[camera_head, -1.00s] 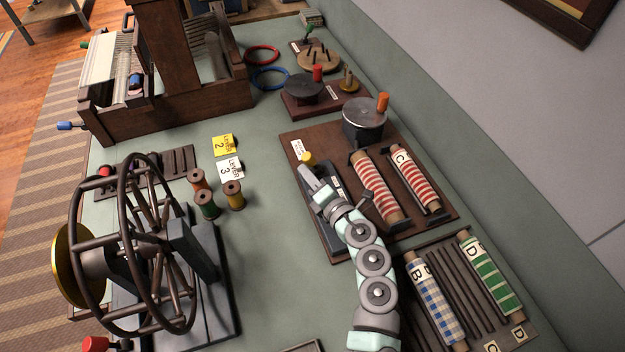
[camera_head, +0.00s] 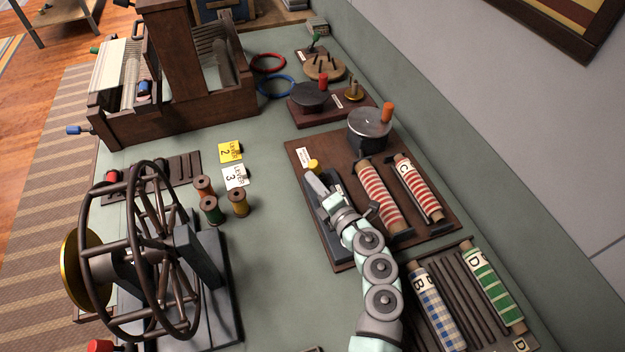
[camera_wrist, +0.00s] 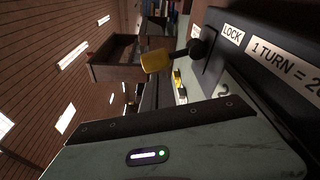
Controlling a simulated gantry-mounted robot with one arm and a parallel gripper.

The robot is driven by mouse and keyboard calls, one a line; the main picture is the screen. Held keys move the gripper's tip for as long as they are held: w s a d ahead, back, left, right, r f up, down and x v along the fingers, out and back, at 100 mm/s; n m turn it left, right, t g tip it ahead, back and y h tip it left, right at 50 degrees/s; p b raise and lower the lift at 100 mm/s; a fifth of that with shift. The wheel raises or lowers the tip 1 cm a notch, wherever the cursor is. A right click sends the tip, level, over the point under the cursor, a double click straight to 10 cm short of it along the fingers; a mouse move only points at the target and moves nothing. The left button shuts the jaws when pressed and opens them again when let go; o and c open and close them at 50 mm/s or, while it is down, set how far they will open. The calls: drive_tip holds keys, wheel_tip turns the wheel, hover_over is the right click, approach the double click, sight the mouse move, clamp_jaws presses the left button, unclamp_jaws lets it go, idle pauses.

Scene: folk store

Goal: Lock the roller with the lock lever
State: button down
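The lock lever has a yellow knob (camera_head: 313,165) at the upper left of the dark wooden roller board (camera_head: 293,140). In the wrist view the yellow knob (camera_wrist: 156,61) sits on a short stem from a black ball, beside a LOCK label (camera_wrist: 232,35). My gripper (camera_head: 322,190) is low over the board's left side, just below the knob in the head view. No grip on the knob shows. My gripper's pale body fills the lower wrist view; its fingertips cannot be made out. Two red-striped rollers, one plain (camera_head: 380,195) and one marked C (camera_head: 418,187), lie on the board.
A dark drum with an orange handle (camera_head: 369,125) stands behind the rollers. Rolls B (camera_head: 437,310) and D (camera_head: 492,287) lie on a rack at lower right. Thread spools (camera_head: 238,202) and a large wheel (camera_head: 140,250) stand left. The table between spools and board is clear.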

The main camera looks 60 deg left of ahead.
sight(318, 168)
drive_tip(key=shift+w+r+m+p, duration=0.55)
drive_tip(key=shift+m+p, duration=0.3)
drive_tip(key=shift+m, duration=0.05)
drive_tip(key=shift+w+r+m+y+p, duration=0.15)
drive_tip(key=shift+w+m+y+p, duration=0.3)
drive_tip(key=shift+m, duration=0.25)
drive_tip(key=shift+w+d+m, duration=0.1)
drive_tip(key=shift+w+m, duration=0.25)
drive_tip(key=shift+m, duration=0.25)
drive_tip(key=shift+w, duration=0.5)
drive_tip(key=shift+w+d, duration=0.1)
drive_tip(key=shift+w, duration=0.05)
drive_tip(key=shift+d, duration=0.1)
drive_tip(key=d, duration=0.7)
drive_tip(key=w+d, duration=0.1)
drive_tip(key=d, duration=0.2)
drive_tip(key=shift+d+p, duration=0.3)
drive_tip(key=shift+p, duration=0.1)
